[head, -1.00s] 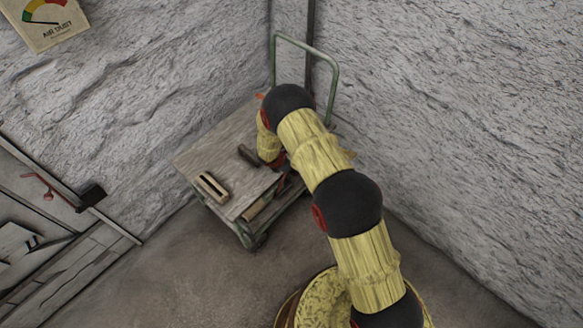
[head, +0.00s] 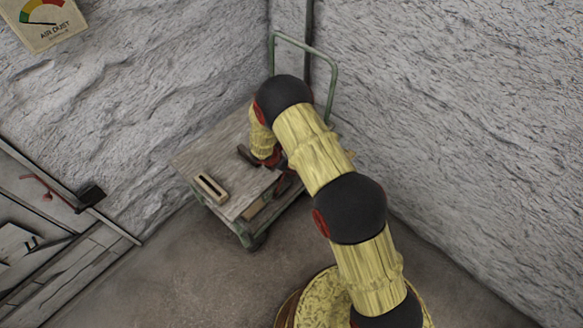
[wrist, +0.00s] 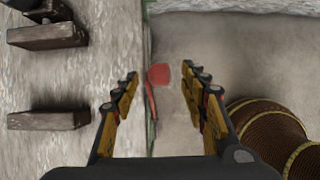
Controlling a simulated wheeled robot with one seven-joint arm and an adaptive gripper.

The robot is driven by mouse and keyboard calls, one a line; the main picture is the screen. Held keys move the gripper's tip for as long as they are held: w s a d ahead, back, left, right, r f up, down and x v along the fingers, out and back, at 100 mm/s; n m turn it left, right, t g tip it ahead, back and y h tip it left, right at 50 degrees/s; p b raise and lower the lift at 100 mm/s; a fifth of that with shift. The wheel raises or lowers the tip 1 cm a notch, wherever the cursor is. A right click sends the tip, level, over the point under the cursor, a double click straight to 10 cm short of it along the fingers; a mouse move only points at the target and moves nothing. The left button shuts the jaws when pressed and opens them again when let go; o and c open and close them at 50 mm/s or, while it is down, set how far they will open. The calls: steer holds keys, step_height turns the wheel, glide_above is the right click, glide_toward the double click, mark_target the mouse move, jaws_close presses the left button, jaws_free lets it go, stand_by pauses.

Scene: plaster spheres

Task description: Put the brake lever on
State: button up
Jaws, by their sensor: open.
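The brake lever is a red rod with a flat red pad (wrist: 158,75) at its end, at the cart's edge in the wrist view. The cart (head: 190,155) has a grey wooden deck and a green frame, and stands in the corner. My gripper (wrist: 159,73) is open and empty, with its fingertips on either side of the pad in the picture. I cannot tell whether they are level with it. In the head view my arm mostly hides the gripper, and I cannot make out the lever there.
A pale slotted block (head: 210,188) and a dark block (head: 248,155) lie on the deck. Brown blocks (wrist: 48,121) show at the left of the wrist view. A green handle (head: 334,85) rises by the walls. A panel with another red lever (head: 45,187) is at left. Floor in front is clear.

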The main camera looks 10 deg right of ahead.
steer(key=v, duration=0.7)
stand_by(0.4)
